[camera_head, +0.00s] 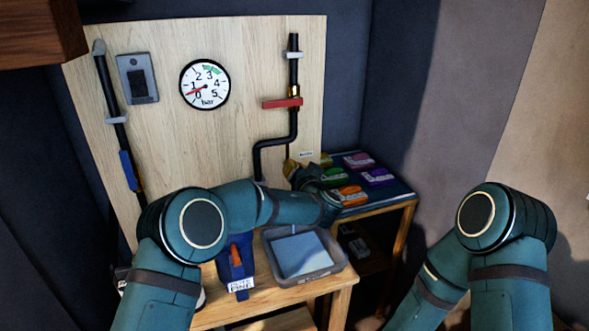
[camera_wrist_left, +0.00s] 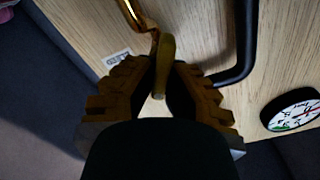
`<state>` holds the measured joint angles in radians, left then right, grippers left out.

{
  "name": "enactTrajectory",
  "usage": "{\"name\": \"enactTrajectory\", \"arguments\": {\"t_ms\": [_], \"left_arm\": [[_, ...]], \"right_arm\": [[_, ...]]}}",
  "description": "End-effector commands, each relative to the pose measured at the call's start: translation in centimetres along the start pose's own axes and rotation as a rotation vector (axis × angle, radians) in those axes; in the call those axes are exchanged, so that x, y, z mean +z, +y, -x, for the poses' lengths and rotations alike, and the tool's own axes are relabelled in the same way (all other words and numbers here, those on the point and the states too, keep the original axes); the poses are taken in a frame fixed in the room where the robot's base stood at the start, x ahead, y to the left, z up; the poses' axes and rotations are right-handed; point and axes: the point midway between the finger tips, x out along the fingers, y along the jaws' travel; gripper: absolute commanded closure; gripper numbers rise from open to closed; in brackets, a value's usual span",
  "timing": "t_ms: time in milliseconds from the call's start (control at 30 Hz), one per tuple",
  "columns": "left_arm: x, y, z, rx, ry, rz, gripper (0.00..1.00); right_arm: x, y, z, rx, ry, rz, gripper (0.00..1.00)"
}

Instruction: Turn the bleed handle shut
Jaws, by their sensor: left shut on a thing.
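The bleed handle (camera_wrist_left: 166,50) is a yellow-brass lever on a brass pipe, seen in the left wrist view beside a small white label. My left gripper (camera_wrist_left: 162,82) is shut on it, with a ridged finger on each side. In the head view my left gripper (camera_head: 307,167) is at the board's lower right edge, just below the small label (camera_head: 306,154); my wrist largely hides the handle there. My right arm shows at the right, but its gripper is out of view.
The wooden board carries a pressure gauge (camera_head: 204,85), its red needle between 0 and 1, a red lever (camera_head: 282,103) and a blue lever (camera_head: 128,170). A grey tray (camera_head: 334,266) sits on the bench below. Coloured packs lie on a side shelf (camera_head: 395,190).

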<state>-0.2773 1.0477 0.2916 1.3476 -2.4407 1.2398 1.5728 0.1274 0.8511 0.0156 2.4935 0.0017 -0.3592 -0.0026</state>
Motion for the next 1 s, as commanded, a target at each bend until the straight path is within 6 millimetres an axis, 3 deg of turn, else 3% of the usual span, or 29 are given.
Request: {"name": "enactTrajectory", "arguments": {"t_ms": [400,500,833,1000], "left_arm": [[0.0,-0.1,-0.1,-0.002,-0.001,-0.06,1.0],[0.0,-0.1,-0.1,-0.002,-0.001,-0.059,0.6],[0.0,0.0,0.0,-0.001,0.0,-0.059,0.59],[-0.1,0.0,1.4,0.001,0.001,-0.058,0.59]], "right_arm": [[0.0,0.0,0.0,0.0,0.0,0.0,0.53],[0.0,0.0,0.0,0.0,0.0,0.0,0.53],[0.0,0.0,0.0,0.0,0.0,0.0,0.53],[0.0,0.0,0.0,0.0,0.0,0.0,0.53]]}}
